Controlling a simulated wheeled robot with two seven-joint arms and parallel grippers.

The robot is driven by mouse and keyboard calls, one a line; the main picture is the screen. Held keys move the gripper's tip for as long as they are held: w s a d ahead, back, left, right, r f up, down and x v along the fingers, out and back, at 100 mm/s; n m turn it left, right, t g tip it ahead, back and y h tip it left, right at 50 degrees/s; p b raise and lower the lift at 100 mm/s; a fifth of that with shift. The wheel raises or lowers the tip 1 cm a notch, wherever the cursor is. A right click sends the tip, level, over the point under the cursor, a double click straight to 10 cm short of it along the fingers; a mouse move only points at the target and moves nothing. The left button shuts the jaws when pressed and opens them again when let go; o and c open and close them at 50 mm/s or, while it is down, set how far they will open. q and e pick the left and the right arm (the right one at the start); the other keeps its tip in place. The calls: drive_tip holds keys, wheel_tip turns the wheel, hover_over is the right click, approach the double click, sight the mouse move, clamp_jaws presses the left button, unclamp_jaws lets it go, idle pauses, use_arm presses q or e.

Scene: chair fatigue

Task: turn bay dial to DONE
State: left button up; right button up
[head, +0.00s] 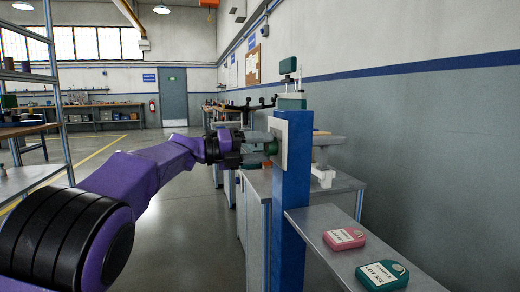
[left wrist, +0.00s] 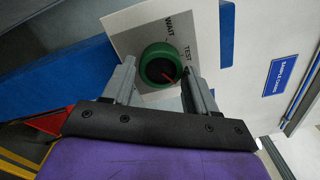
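The bay dial (left wrist: 160,65) is a round green knob on a pale plate (left wrist: 128,38), which is fixed to a blue post (head: 292,210). In the left wrist view the plate reads WAIT and TEST. No DONE label shows; part of the plate is hidden behind my right-hand finger. A red mark on the knob points to the lower right, past TEST. My left gripper (left wrist: 160,78) has one finger on each side of the knob, with narrow gaps showing, so it looks open around it. The head view also shows my left gripper (head: 258,148) at the plate. My right gripper is not in view.
A shelf (head: 325,240) on the post's right holds a pink box (head: 344,239) and a green box (head: 382,275) with labels. Grey cabinets (head: 256,205) stand behind the post. A shelving rack (head: 58,100) is at far left. The floor between is clear.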

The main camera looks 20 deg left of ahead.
use_arm(q)
drive_tip(key=shift+o, duration=0.9)
drive_tip(key=v, duration=1)
drive_tip(key=shift+s+a, duration=0.2)
drive_tip(key=shift+a, duration=0.05)
